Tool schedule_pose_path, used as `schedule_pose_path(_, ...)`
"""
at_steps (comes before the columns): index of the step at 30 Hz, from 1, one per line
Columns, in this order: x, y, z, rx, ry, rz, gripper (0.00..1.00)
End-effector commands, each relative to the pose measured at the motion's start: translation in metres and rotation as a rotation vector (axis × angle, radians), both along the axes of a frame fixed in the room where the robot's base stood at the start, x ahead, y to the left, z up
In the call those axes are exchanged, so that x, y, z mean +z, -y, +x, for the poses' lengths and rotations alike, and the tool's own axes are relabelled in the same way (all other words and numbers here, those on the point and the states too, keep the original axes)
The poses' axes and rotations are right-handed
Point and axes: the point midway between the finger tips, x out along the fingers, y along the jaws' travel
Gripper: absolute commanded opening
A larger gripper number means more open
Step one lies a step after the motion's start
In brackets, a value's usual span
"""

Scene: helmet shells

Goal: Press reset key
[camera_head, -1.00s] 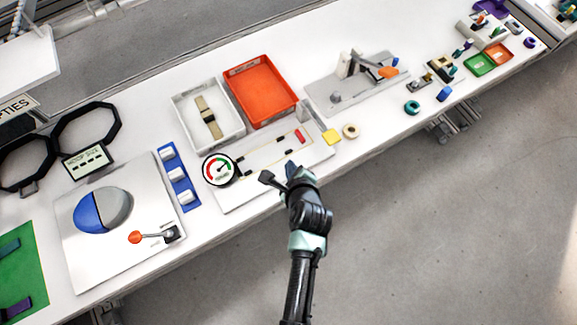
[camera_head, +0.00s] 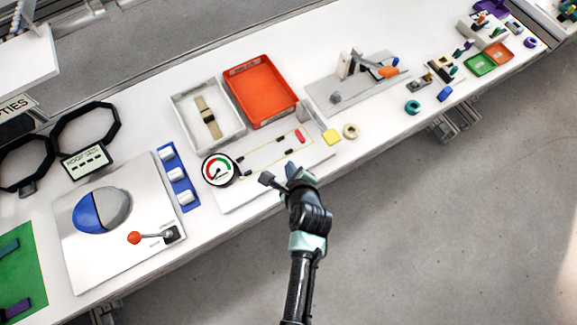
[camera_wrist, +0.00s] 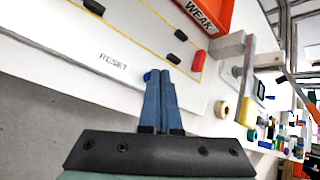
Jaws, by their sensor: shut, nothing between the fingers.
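In the wrist view the word RESET (camera_wrist: 113,61) is printed on a white panel. A small blue key (camera_wrist: 147,76) lies just right of it, partly hidden by my fingertips. My gripper (camera_wrist: 164,74) is shut and empty, its two blue fingers together. The tips are at the blue key's edge and seem to touch it, but contact is not certain. In the head view my gripper (camera_head: 291,168) is at the front edge of the panel (camera_head: 232,199), and the blue key is hidden there. A round gauge (camera_head: 219,170) stands at the panel's left end.
A red block (camera_head: 300,136) and several black clips lie along the panel's yellow line. A yellow block (camera_head: 331,137) and a tan ring (camera_head: 350,131) sit to the right. A white tray (camera_head: 181,112) and an orange tray (camera_head: 231,97) stand behind. Open floor lies in front.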

Motion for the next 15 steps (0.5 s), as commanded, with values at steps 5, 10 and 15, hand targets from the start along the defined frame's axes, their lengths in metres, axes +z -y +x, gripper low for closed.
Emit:
schedule_pose_path(5, 0.008, 0.000, 0.000, 0.000, -0.001, 0.000, 0.00)
schedule_pose_path(10, 0.016, 0.000, 0.000, 0.001, -0.001, 0.000, 0.00)
schedule_pose_path(15, 0.015, 0.000, 0.000, 0.001, -0.001, 0.000, 0.00)
